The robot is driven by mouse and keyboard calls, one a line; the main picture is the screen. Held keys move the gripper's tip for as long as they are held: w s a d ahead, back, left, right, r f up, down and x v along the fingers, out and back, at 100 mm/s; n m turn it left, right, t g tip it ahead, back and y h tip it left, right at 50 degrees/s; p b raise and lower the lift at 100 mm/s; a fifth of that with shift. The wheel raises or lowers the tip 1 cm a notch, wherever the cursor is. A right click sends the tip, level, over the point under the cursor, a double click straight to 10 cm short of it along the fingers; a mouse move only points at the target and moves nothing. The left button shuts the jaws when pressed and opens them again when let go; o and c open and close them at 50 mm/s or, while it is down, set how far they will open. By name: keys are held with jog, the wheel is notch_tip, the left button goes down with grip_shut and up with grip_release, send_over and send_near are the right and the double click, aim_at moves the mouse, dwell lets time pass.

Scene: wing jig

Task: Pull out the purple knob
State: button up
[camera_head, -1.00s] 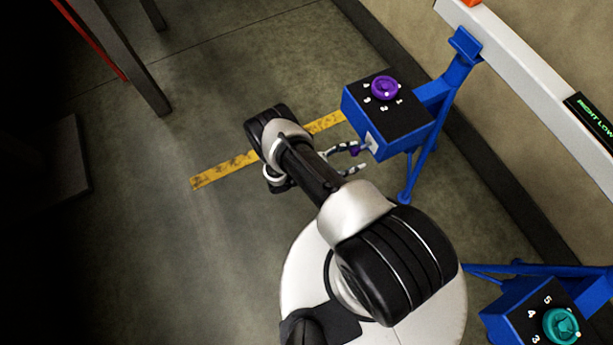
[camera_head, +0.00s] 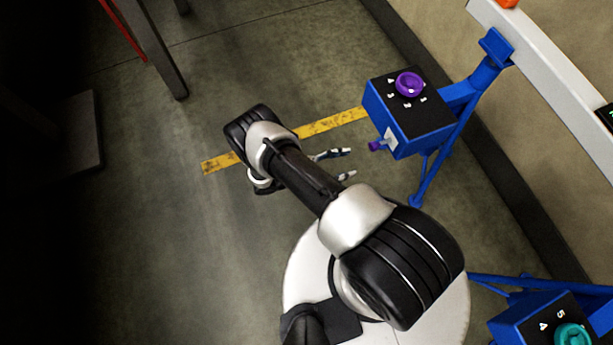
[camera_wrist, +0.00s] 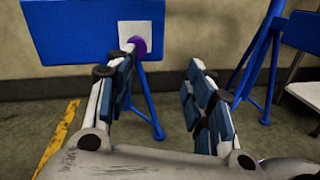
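The purple knob (camera_head: 376,146) sticks out from a white plate on the side of a blue box (camera_head: 376,108). In the wrist view the knob (camera_wrist: 139,47) shows ahead near the left finger's tip, which partly covers it. My gripper (camera_head: 348,164) is open and empty, its fingers pointing right toward the box. In the head view the fingertips stop short of the knob, with a gap between. In the wrist view my gripper (camera_wrist: 161,64) has its fingers wide apart, and the knob is nearer the left one.
A purple dial (camera_head: 409,84) sits on the box's black numbered top. Blue struts hold the box to a white beam (camera_head: 550,60). A second blue box with a teal dial (camera_head: 572,335) stands lower right. Open floor with a yellow stripe (camera_head: 330,123) lies to the left.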

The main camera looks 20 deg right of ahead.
jog(key=a+b, duration=0.1)
jog(key=a, duration=1)
jog(key=shift+s+b, duration=0.3)
jog(key=shift+s, duration=0.05)
dwell(0.5)
dwell(0.5)
jog(key=w+r+m+g+y, duration=0.15)
jog(key=r+m+y, duration=0.3)
jog(key=r, duration=0.95)
jog(key=w+r+m+g+y, duration=0.1)
jog(key=w+r+m+y, duration=0.4)
jog(key=r, duration=0.9)
jog(key=s+d+r+m+t+y, duration=0.1)
jog(key=s+r+m+t+y, duration=0.4)
jog(key=s+r, duration=1.1)
jog(key=s+t+y, duration=0.1)
jog(key=t+y, duration=0.2)
jog(key=t, duration=0.1)
jog(key=shift+s+d+r, duration=0.2)
jog(key=shift+s+d, duration=0.05)
jog(key=shift+d, duration=0.1)
